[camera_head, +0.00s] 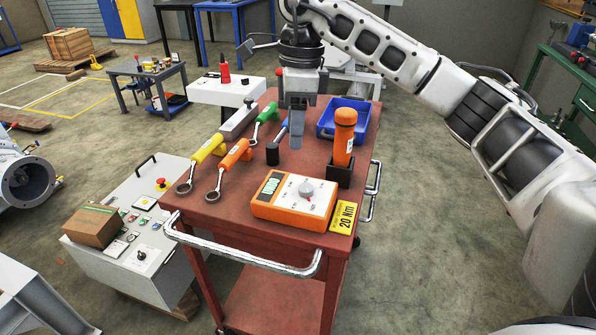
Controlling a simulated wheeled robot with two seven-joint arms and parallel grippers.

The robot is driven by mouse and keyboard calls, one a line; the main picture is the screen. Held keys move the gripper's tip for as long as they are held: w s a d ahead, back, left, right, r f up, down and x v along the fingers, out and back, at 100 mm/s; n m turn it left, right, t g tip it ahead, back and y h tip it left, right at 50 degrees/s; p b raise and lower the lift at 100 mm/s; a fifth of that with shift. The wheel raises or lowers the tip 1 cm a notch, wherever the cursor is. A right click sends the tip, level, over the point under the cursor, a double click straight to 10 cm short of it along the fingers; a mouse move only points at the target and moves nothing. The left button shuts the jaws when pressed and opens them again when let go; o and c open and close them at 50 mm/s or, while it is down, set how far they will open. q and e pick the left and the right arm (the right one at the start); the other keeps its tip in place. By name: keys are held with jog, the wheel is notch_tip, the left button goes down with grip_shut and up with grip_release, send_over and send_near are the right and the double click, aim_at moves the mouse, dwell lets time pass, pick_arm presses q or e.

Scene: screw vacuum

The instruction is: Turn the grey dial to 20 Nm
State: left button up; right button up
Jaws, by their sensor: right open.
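The orange control box (290,211) with a white top face sits near the front edge of the red cart. The grey dial (306,189) is on its top face, right of a dark display with green digits (271,186). A yellow tag reading "20 Nm" (343,217) lies at the box's right side. Small marks ring the dial, too small to read. My right gripper (296,140) points down above the cart, behind and above the box, apart from the dial. It is open and empty. My left gripper is not in view.
On the red cart (205,220) stand an orange cylinder (344,138) in a dark holder, a blue bin (343,113), a yellow-handled wrench (207,149), an orange-handled wrench (235,155), a green-handled tool (266,114) and a hammer (273,153). A metal rail (245,256) runs along the front.

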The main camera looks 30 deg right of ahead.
aim_at(306, 187)
jog(key=shift+h, duration=0.5)
jog(key=d+f, duration=0.1)
jog(key=f, duration=0.8)
jog(key=d+f, duration=0.1)
jog(key=f, duration=0.4)
jog(key=shift+d, duration=0.3)
jog(key=shift+c, duration=0.3)
jog(key=c, duration=0.9)
